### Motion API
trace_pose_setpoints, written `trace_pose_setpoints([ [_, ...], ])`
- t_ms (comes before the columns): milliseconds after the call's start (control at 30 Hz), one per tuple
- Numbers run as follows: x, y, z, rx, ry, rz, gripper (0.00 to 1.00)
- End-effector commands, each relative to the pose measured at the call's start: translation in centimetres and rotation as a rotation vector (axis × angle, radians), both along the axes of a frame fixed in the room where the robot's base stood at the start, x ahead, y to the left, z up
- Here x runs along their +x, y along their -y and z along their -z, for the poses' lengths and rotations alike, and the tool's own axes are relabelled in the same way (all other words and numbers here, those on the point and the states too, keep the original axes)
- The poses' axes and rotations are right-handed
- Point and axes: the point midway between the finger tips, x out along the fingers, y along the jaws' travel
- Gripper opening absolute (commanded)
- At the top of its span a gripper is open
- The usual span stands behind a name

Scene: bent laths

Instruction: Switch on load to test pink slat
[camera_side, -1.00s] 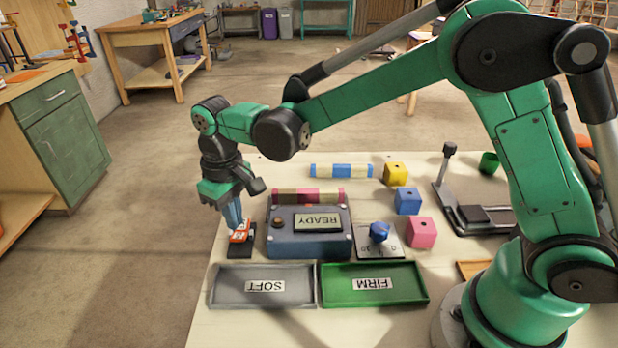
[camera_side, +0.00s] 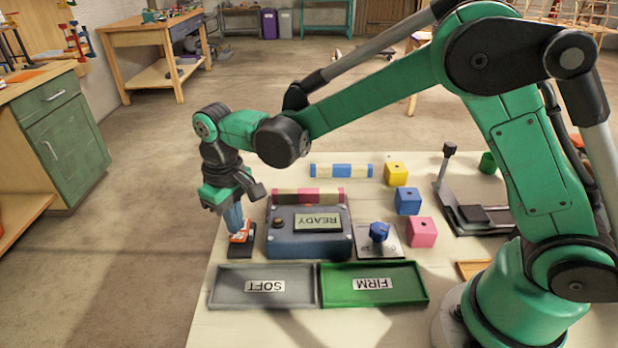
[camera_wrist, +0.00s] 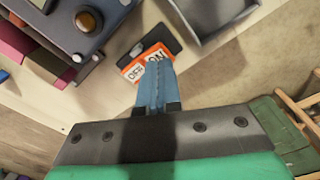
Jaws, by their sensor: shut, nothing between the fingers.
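The pink and cream slat (camera_side: 307,196) lies along the back of the blue-grey tester box (camera_side: 308,238), whose display reads READY. It also shows at the left edge of the wrist view (camera_wrist: 14,38). The orange and white switch (camera_side: 241,236), marked OFF and ON, sits on a black base left of the box. In the wrist view the switch (camera_wrist: 133,71) is partly hidden by my fingers. My gripper (camera_side: 236,228) is shut and empty, pointing down with its blue fingertips at the switch, over the ON side. I cannot tell whether they touch it.
A blue and cream slat (camera_side: 341,171) lies farther back. Yellow (camera_side: 396,173), blue (camera_side: 408,201) and pink (camera_side: 422,232) blocks stand to the right, beside a blue dial (camera_side: 379,233). The SOFT tray (camera_side: 223,290) and FIRM tray (camera_side: 410,290) lie in front.

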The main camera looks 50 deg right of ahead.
Motion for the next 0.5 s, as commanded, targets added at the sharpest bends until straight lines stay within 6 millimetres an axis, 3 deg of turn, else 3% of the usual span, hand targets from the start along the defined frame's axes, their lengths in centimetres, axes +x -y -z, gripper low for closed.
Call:
trace_pose_setpoints([
  [500, 0.00, 0.00, 0.79, 0.000, 0.000, 0.000, 0.00],
])
